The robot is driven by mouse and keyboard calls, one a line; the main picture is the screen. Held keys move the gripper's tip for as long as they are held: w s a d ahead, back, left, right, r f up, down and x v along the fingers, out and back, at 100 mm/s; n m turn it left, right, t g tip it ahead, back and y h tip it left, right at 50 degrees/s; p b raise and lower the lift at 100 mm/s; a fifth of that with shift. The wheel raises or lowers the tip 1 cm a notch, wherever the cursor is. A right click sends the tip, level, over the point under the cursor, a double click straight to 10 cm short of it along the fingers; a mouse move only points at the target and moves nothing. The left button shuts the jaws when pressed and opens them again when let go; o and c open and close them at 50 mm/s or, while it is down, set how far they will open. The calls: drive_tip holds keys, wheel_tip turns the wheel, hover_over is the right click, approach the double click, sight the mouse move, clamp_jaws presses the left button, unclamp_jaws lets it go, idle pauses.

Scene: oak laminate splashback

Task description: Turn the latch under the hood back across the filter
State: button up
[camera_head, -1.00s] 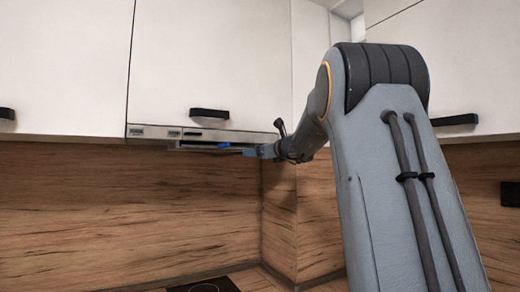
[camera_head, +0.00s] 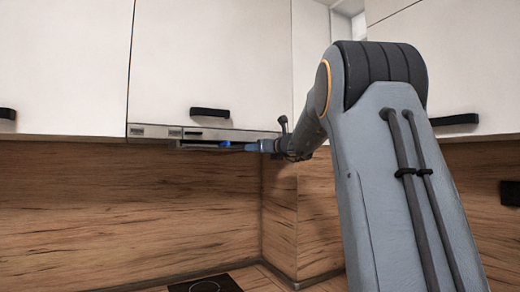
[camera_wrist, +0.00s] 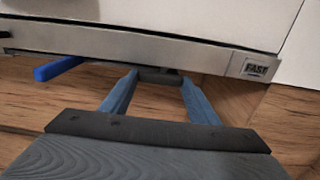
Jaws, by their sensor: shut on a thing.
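The hood (camera_head: 170,132) is a slim metal strip under the white cabinet; its front edge (camera_wrist: 130,42) crosses the wrist view. My gripper (camera_head: 250,147) reaches in from the right at the hood's underside. In the wrist view its blue-grey fingers (camera_wrist: 160,80) are shut on a dark grey piece (camera_wrist: 158,76) under the hood edge, which looks like the latch. A blue bar (camera_wrist: 58,68) sticks out under the hood to the left of the fingers; it also shows in the head view (camera_head: 225,144). The filter's face is hidden from both cameras.
White cabinets (camera_head: 215,60) with black handles stand above the hood. The oak splashback (camera_head: 130,210) lies behind and below, with a corner to the right. A dark hob (camera_head: 205,286) is at the bottom. The space below the hood is clear.

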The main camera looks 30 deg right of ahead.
drive_tip(key=o, duration=1)
drive_tip(key=shift+o, duration=0.2)
drive_tip(key=s+b, duration=0.3)
drive_tip(key=s, duration=0.4)
drive_tip(key=shift+s, duration=0.4)
drive_tip(key=shift+f, duration=0.1)
